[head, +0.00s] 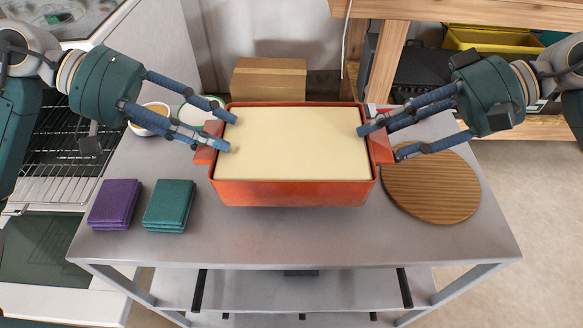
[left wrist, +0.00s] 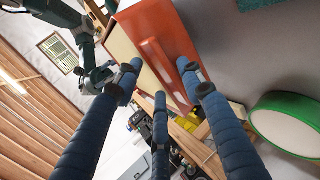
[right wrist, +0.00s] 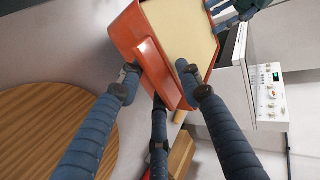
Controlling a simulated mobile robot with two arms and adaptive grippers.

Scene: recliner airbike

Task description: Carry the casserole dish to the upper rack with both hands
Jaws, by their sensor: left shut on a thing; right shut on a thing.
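The casserole dish (head: 290,193) is a deep orange-red rectangle with a smooth cream filling, level at the middle of the steel table; I cannot tell whether it touches the top. My left gripper (head: 231,132) is shut on its left handle, also seen in the left wrist view (left wrist: 158,62). My right gripper (head: 378,142) is shut on its right handle, also seen in the right wrist view (right wrist: 160,72). The oven (head: 128,12) is at the left edge with its door down. Wire racks (head: 50,150) show inside, partly hidden by my left arm.
On the steel table (head: 300,240) are purple cloths (head: 115,204), teal cloths (head: 170,205), a round wooden board (head: 440,190), a bowl (head: 150,117) and a green-rimmed dish (head: 197,108). A cardboard box (head: 268,80) stands behind. The table's front strip is clear.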

